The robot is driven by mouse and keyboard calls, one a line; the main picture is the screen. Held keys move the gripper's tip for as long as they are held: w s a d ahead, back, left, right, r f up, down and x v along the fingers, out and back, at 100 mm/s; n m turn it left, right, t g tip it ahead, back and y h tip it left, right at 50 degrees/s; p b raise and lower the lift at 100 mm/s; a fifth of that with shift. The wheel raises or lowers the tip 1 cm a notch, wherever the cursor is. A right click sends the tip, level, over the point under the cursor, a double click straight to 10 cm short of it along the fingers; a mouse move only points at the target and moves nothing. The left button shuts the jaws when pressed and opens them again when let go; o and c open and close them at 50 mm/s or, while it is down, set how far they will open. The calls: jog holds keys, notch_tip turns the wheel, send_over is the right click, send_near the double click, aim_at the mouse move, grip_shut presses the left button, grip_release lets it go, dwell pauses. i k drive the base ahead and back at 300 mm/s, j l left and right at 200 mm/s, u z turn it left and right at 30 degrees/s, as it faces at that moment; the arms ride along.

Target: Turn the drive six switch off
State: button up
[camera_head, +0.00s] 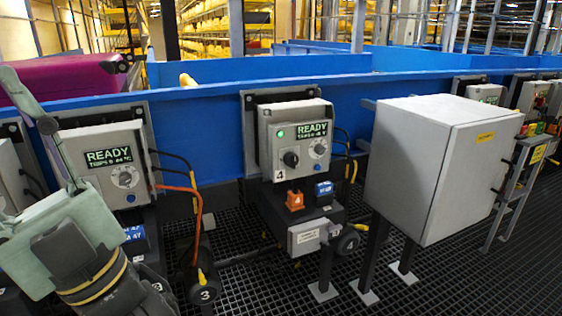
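No switch marked six is readable.
A large grey cabinet (430,165) on legs stands right of the middle box, jutting out and partly hiding what lies behind. A small stand (520,185) is beyond it. Dark grating floor (450,285) is free in front. Cables hang by the boxes.

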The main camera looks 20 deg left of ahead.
aim_at(542, 110)
jog(key=i+l, duration=0.4)
jog(key=l, duration=0.2)
jog(key=i+l, duration=0.4)
jog(key=l, duration=0.2)
jog(key=i+l, duration=0.4)
jog(key=l, duration=0.15)
jog(key=i+l, duration=0.4)
jog(key=l, duration=0.2)
jog(key=i+l, duration=0.4)
jog(key=l, duration=0.2)
jog(key=i+l, duration=0.4)
jog(key=l, duration=0.2)
jog(key=i+l, duration=0.4)
jog(key=l, duration=0.15)
jog(key=i+l, duration=0.4)
jog(key=l, duration=0.2)
jog(key=i+l+z, duration=0.2)
jog(key=i+z, duration=0.15)
jog(key=i+l+z, duration=0.1)
jog(key=i+z, duration=0.3)
jog(key=i, duration=0.2)
